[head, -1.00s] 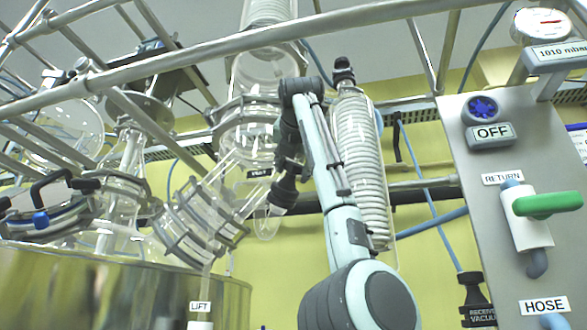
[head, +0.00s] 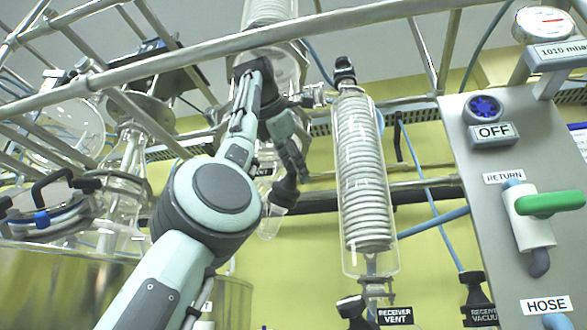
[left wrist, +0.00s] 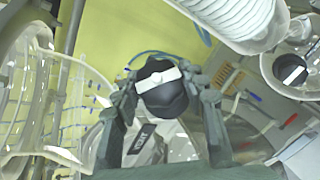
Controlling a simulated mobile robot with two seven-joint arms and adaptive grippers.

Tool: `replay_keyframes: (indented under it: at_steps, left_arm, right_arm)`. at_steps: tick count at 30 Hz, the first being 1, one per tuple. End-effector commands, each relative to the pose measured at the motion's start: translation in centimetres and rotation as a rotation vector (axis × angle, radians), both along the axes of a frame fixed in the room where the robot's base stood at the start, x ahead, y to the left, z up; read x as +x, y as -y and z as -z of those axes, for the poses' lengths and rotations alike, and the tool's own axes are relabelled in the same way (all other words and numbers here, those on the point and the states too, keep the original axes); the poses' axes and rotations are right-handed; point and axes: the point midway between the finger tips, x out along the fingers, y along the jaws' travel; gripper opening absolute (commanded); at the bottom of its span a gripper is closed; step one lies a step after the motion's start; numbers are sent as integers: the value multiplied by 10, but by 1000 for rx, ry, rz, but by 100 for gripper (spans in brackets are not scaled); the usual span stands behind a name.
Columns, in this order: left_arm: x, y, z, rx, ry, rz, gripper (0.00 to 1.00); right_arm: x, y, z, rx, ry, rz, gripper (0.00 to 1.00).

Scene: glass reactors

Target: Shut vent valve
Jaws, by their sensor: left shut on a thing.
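The vent valve has a black knob with a white bar on its face (left wrist: 158,88). In the left wrist view it sits between the two fingers of my left gripper (left wrist: 163,100), which is shut on it. In the head view my left gripper (head: 291,160) reaches down to the dark knob (head: 285,193) below the large glass vessel. A black label reading VENT (left wrist: 142,138) shows beside the knob in the left wrist view. My forearm and wrist hide part of the glassware behind. My right gripper is not in view.
A coiled glass condenser (head: 364,185) stands close to the right of the gripper. A steel rail (head: 330,38) crosses above the arm. The receiver vent valve (head: 352,308) is below the condenser. A grey panel (head: 490,230) with a green-handled valve (head: 548,204) stands at right.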

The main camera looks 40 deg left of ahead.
Motion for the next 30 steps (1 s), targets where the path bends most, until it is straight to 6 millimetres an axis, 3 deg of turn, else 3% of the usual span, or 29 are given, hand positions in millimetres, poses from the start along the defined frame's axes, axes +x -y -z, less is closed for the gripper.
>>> replay_keyframes:
  at_steps: [1,21,22,27,30]
  left_arm:
    - [-3,0,-7,8,12,9,13]
    - [-3,-3,2,-3,-26,34,13]
    - [-3,-3,3,-3,-28,34,43]
    - [-2,-3,3,-3,-29,34,63]
    - [-2,-3,3,-2,-29,34,63]
  right_arm:
    - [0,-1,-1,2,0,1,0]
    - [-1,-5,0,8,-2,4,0]
    - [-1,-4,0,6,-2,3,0]
    - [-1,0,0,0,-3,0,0]
    - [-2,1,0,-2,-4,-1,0]
